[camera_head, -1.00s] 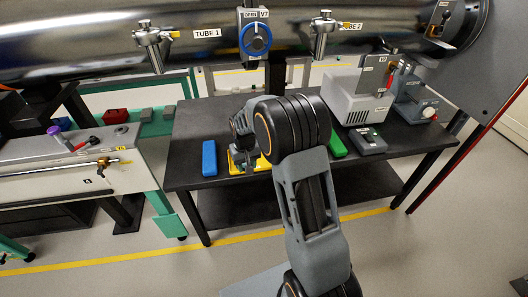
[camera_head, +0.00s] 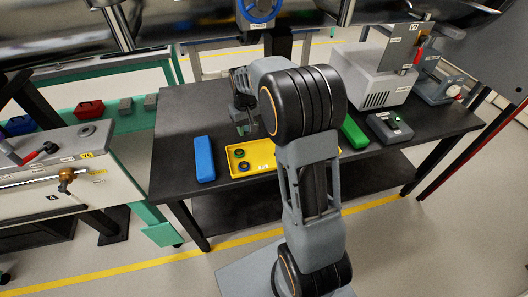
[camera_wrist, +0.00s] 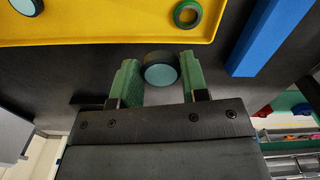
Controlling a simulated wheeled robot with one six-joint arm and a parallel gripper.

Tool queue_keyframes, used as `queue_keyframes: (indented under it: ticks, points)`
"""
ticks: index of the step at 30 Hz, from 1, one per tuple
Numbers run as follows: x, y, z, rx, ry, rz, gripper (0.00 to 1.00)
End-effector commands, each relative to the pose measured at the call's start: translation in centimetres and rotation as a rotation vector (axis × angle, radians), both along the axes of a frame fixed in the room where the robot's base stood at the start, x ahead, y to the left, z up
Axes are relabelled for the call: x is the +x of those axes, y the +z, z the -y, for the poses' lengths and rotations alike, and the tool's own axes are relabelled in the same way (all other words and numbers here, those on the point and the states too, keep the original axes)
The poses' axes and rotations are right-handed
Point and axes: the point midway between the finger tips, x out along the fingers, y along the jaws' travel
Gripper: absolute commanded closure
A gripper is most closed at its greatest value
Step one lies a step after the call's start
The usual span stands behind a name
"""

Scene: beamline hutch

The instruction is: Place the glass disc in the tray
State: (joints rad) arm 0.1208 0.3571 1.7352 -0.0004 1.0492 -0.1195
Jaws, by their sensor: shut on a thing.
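My gripper (camera_wrist: 161,80) has its green fingers shut on the glass disc (camera_wrist: 160,74), which has a dark rim and a pale teal face. In the head view my gripper (camera_head: 246,127) is just behind the yellow tray (camera_head: 262,151), over the dark table, and the disc cannot be made out there. The tray also shows along the top of the wrist view (camera_wrist: 90,30), apart from the fingers. In it lie a green-rimmed ring (camera_wrist: 187,14) and a dark-rimmed teal disc (camera_wrist: 27,5). My arm hides the tray's right part in the head view.
A blue block (camera_head: 204,158) lies left of the tray. A green block (camera_head: 354,132) and a grey box with a knob (camera_head: 390,127) lie to the right. A larger grey machine (camera_head: 370,78) stands behind them. The table (camera_head: 180,115) is bare at back left.

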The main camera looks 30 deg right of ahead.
Motion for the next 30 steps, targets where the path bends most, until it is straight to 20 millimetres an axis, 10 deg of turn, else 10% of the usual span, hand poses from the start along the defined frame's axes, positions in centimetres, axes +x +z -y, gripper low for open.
queue_keyframes:
  ticks: [9,30]
  points:
    - [-3.4,-4.5,2.5,0.0,-0.003,-0.001,0.81]
    - [-4.6,-9.4,3.5,0.0,-0.003,0.0,0.81]
